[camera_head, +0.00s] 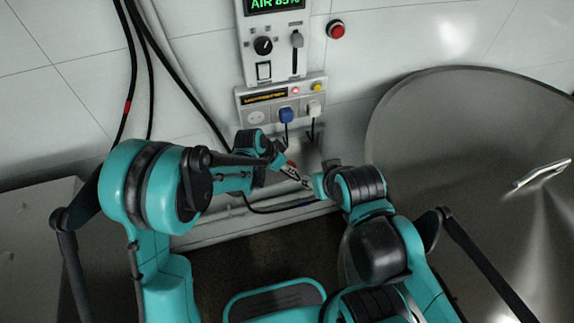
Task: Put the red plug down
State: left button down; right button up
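A small red piece (291,164), which may be part of the red plug, shows at the tip of my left gripper (289,171). It is too small and too covered to tell whether the fingers are closed on it. My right gripper (318,178) is close to the left one, just right of the red piece. Its fingers are mostly hidden by its own wrist, so its opening cannot be told. Both grippers are in front of the wall, below the socket strip (271,98).
The strip's left socket (257,117) is empty. A blue plug (286,115) and a white plug (314,108) sit beside it. A control panel (274,45) and red button (336,29) are above. A large metal vessel (440,130) fills the right. A black cable (270,210) hangs below.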

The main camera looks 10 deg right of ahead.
pick_arm(q)
jog(key=shift+f, duration=0.4)
jog(key=c, duration=1)
grip_release()
jog(key=shift+r, duration=0.1)
jog(key=shift+r, duration=0.25)
jog(key=s+a+r+n+t+y+p, duration=0.1)
jog(key=s+a+r+n+p, duration=0.1)
jog(key=a+r, duration=0.55)
jog(key=s+a+r+n+p, duration=0.25)
jog(key=a+r, duration=0.35)
jog(key=r, duration=0.3)
jog(key=s+a+r+n+t+y, duration=0.1)
jog(key=s+a+r+n, duration=0.1)
jog(key=a, duration=0.4)
jog(key=s+a+r+n+t+y, duration=0.1)
jog(key=s+a+n, duration=0.2)
jog(key=s+a, duration=0.3)
jog(key=s+a+r+n+t+y, duration=0.1)
jog(key=s+a+r+n+y, duration=0.1)
jog(key=a, duration=0.4)
jog(key=shift+s+a+r+n+t, duration=0.2)
jog(key=shift+s+n, duration=0.25)
jog(key=shift+s, duration=0.25)
jog(key=shift+s+a+r+n+t, duration=0.1)
jog(key=shift+s+r+n+t, duration=0.1)
jog(key=shift+s+n, duration=0.35)
